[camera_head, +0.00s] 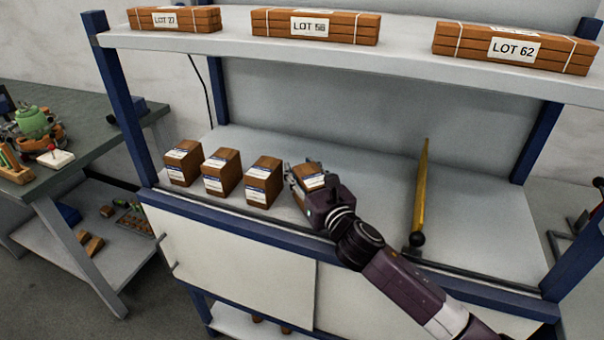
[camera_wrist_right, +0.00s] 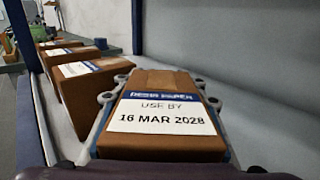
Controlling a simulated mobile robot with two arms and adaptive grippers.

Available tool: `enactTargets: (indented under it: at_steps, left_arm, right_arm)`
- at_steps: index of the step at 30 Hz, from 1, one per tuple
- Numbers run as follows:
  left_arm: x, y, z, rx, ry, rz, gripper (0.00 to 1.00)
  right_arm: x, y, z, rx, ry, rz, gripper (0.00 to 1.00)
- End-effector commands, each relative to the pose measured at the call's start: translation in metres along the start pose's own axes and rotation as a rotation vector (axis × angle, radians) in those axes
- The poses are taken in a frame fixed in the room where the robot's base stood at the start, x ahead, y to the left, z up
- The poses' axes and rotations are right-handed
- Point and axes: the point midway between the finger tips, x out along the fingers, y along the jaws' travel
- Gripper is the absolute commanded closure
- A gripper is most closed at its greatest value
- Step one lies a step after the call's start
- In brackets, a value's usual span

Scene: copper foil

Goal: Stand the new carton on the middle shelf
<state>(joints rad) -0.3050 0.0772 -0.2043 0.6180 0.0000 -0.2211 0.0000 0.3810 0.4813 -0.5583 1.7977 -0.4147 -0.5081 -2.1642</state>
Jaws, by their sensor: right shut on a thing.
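The new carton (camera_head: 309,179) is a brown box with a white and blue label, at the right end of a row on the middle shelf (camera_head: 375,195). My right gripper (camera_head: 306,183) is shut around it. In the right wrist view the carton (camera_wrist_right: 167,117) sits upright between the fingers, and its label reads "USE BY 16 MAR 2028". Its base is hidden by the gripper, so I cannot tell whether it touches the shelf. Three like cartons stand to its left: the left one (camera_head: 183,163), the middle one (camera_head: 222,172) and the near one (camera_head: 263,181). My left gripper is not in view.
A yellow stick with a black ball end (camera_head: 420,195) leans on the shelf to the right of my gripper. The upper shelf (camera_head: 405,65) carries bundles marked LOT 27, LOT 56 and LOT 62. A cluttered workbench (camera_head: 90,143) stands at the left. Blue posts bound the rack.

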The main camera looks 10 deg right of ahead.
Motion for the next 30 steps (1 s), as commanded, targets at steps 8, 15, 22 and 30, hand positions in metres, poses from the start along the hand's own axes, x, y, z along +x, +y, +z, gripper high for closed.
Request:
enactTargets:
  at_steps: [8,15,22,30]
  left_arm:
    - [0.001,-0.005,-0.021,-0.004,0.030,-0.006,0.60]
    - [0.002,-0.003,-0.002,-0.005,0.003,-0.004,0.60]
    - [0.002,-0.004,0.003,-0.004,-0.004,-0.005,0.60]
    - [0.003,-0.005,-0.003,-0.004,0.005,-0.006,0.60]
  right_arm:
    - [0.000,0.000,-0.007,-0.001,-0.003,0.001,0.96]
    - [0.000,0.000,-0.009,-0.001,0.000,0.000,0.53]
    - [0.000,0.000,-0.009,-0.001,0.000,0.000,0.53]
    - [-0.018,-0.001,-0.010,-0.003,0.001,0.000,0.53]
